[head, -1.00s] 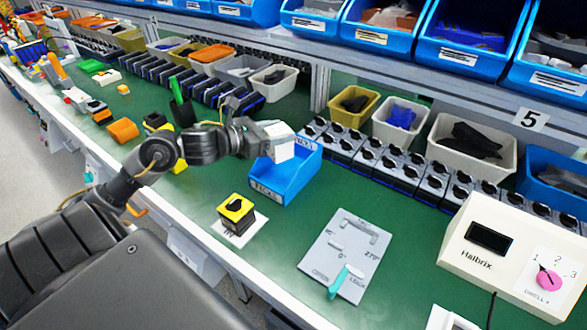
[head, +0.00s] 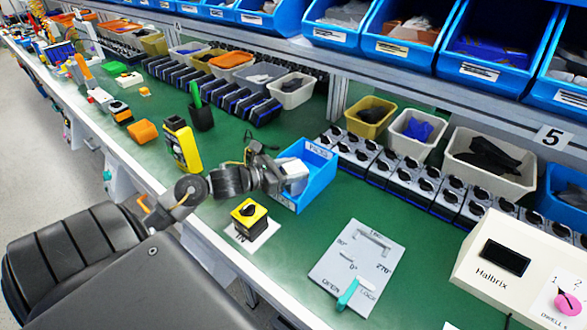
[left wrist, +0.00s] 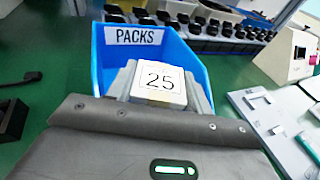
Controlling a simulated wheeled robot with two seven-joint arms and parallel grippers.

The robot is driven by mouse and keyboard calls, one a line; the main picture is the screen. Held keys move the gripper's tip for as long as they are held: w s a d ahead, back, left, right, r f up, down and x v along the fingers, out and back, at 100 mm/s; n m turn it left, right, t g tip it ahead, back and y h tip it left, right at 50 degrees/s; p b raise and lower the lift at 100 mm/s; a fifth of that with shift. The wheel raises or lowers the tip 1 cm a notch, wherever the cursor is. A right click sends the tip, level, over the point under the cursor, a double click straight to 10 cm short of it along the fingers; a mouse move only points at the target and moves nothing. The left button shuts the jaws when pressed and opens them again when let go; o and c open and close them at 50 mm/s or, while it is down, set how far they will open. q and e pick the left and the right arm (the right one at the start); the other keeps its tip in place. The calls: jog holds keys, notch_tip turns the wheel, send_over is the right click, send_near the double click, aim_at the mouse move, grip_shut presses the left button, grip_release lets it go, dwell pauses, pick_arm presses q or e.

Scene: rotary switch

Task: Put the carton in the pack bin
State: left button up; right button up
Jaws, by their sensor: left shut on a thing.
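The carton is a small white box marked 25 (left wrist: 160,80), and its pale side also shows in the head view (head: 294,169). My left gripper (head: 287,178) is shut on the carton, with a finger on each side of it in the left wrist view. The pack bin (head: 318,186) is a blue open tub with a PACKS label. The gripper and carton are at the bin's open top, partly inside its outline. I cannot tell whether the carton touches the bin floor. My right gripper is not in view.
A yellow-topped rotary switch (head: 248,211) stands close in front of the bin. A grey panel with a teal lever (head: 348,294) lies to the right. A yellow meter (head: 182,146) and black pen cup (head: 201,117) stand to the left. Rows of black-knobbed units line the back.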

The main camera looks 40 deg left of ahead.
pick_arm(q)
jog(key=shift+f, duration=0.1)
jog(key=o, duration=0.6)
jog(key=shift+o, duration=0.8)
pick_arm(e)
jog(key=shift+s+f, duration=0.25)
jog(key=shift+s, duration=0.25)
pick_arm(q)
jog(key=shift+r, duration=0.25)
jog(key=b+v, duration=0.2)
jog(key=v, duration=1)
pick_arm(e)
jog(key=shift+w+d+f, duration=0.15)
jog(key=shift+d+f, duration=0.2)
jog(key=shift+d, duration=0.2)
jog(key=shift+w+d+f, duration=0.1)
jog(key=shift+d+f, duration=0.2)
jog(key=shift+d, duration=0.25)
